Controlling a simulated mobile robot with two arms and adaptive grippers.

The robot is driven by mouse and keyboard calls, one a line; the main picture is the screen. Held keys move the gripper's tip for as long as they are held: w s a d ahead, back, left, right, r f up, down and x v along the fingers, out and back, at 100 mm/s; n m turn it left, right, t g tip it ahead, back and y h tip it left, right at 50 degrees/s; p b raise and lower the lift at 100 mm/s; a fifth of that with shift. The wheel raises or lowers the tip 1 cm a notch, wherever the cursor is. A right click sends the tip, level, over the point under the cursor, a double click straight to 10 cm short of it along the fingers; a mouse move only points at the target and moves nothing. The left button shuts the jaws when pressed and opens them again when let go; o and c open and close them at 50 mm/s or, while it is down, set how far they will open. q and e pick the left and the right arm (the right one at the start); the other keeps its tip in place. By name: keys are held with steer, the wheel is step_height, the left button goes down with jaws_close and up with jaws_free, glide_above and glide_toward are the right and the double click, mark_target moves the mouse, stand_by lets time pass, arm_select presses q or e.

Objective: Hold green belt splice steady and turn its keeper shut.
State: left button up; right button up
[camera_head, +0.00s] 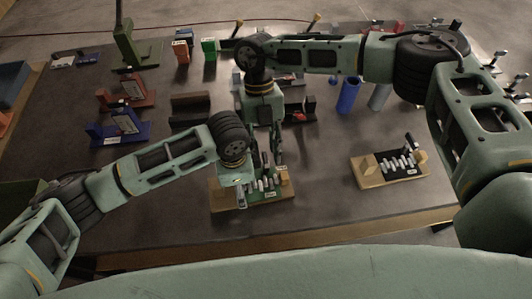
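The green belt splice (271,195) lies at the front middle of the table, a green and tan base with a row of metal pins and a small label. Its keeper is too small and covered to make out clearly. My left gripper (242,198) reaches in from the left and is down at the splice's left part. My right gripper (270,160) points down from above at the splice's back side. Both grippers overlap the splice in this view. I cannot tell whether either touches it or how far their fingers are apart.
A similar tan splice (371,177) lies to the right. Blue (122,130) and red (127,92) stands are at the left. A blue cylinder (348,95) stands behind, right of the middle. The table (325,205) is clear between the two splices.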

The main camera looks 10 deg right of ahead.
arm_select(q)
steer(key=shift+s+a+f, duration=0.1)
steer(key=shift+a+f, duration=0.15)
steer(key=shift+f, duration=0.1)
arm_select(e)
steer(key=v, duration=0.9)
steer(key=shift+r, duration=0.4)
arm_select(q)
steer(key=o, duration=1.7)
steer(key=shift+w, duration=0.2)
steer(key=shift+d+r, duration=0.1)
steer(key=shift+r, duration=0.05)
arm_select(e)
steer(key=shift+w+f, duration=0.1)
steer(key=shift+w, duration=0.15)
arm_select(q)
steer(key=shift+d+r, duration=0.1)
steer(key=shift+r, duration=0.05)
arm_select(e)
steer(key=shift+s, duration=0.1)
